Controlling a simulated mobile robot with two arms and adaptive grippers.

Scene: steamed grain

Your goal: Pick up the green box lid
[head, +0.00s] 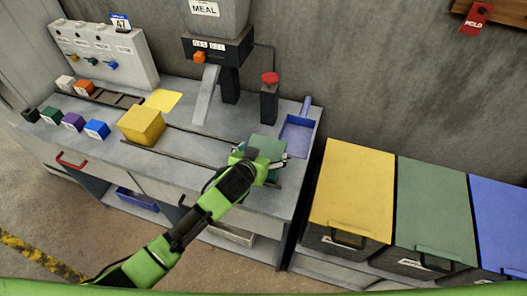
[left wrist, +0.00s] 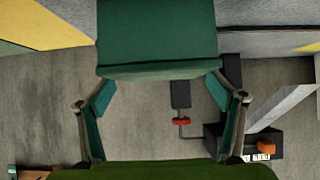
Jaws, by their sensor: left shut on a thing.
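A dark green box-shaped piece (head: 268,148) is at the front right of the grey workbench, at the end of the rails. I take it for the green box lid; its underside is hidden, so I cannot tell whether a box is below it. My left gripper (head: 262,167) is shut on it, coming from the front. In the left wrist view the lid (left wrist: 157,32) fills the top middle, with a lipped edge, between the fingertips of the gripper (left wrist: 160,88). My right gripper is not in view.
A yellow box (head: 140,122) stands on the bench to the left, beside small coloured blocks. A blue scoop tray (head: 299,135) and a red-topped post (head: 269,98) are close behind the lid. Large yellow, green (head: 430,205) and blue bins stand at the right.

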